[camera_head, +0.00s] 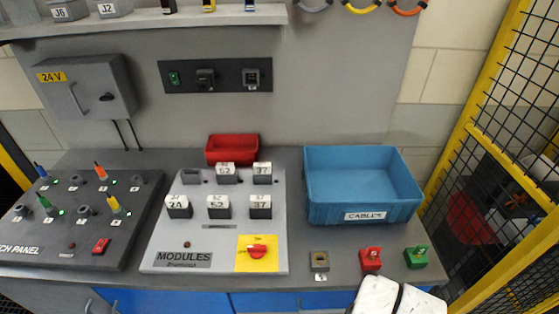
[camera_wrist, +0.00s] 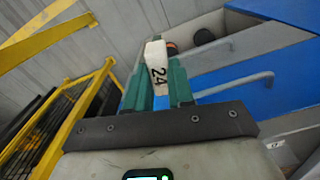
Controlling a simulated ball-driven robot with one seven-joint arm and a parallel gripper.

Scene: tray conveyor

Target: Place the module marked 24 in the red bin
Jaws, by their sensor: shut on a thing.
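My gripper (camera_wrist: 158,85) shows in the wrist view, its two green fingers shut on a white-faced module marked 24 (camera_wrist: 157,62). The held module is not seen in the head view, where my gripper is also out of sight. The small red bin (camera_head: 232,160) stands at the back of the bench, behind the modules panel. Its inside looks empty from here.
The grey modules panel (camera_head: 160,235) carries several modules; its back-left slot (camera_head: 191,177) looks empty. A blue cables bin (camera_head: 362,185) stands right of the red bin. A shelf (camera_head: 150,22) overhangs behind. Yellow fencing (camera_head: 480,190) bounds the right side.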

